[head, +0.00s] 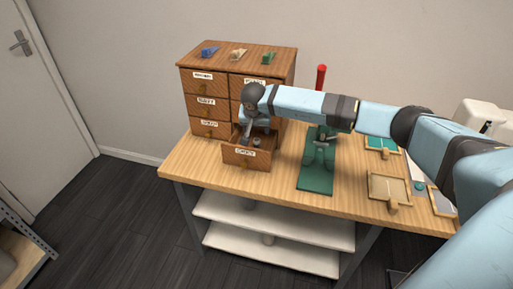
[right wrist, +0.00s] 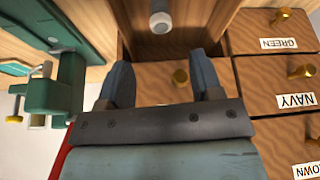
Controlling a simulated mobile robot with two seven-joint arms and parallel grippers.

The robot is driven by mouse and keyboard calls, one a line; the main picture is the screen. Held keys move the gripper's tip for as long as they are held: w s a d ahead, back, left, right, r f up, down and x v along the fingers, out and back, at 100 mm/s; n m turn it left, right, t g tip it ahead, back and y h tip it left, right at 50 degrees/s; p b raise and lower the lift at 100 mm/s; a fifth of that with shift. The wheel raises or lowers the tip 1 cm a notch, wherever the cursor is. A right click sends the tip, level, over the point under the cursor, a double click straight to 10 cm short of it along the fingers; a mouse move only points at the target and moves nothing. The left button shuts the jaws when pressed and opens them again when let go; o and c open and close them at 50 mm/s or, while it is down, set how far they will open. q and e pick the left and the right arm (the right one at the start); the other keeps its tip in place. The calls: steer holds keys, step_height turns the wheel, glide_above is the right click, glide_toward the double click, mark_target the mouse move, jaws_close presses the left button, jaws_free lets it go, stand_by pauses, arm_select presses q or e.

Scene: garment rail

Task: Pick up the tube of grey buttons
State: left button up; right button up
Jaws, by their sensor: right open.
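A small tube with a pale grey, round top (right wrist: 161,20) stands in the open wooden drawer (head: 243,158). In the right wrist view it is beyond my fingertips, near the top edge, roughly centred between them and apart from them. In the head view it is a small grey shape inside the drawer, partly hidden by my gripper. My right gripper (head: 247,141) is over the open drawer. Its two fingers (right wrist: 163,75) are apart with nothing between them. My left gripper is not in view.
The labelled drawer cabinet (head: 206,88) stands on the wooden bench, with blue, cream and green items (head: 269,58) on top. A green stand (head: 315,178) is right of the drawer. A red post (head: 321,77) rises behind. Small trays (head: 389,187) lie at the right.

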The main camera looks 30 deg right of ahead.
mark_target(257, 140)
steer(key=x, duration=0.5)
steer(key=shift+a+f, duration=0.25)
steer(key=shift+f, duration=0.25)
steer(key=shift+w+d+f, duration=0.15)
steer(key=shift+d+f, duration=0.05)
steer(key=shift+f, duration=0.25)
steer(key=c, duration=1)
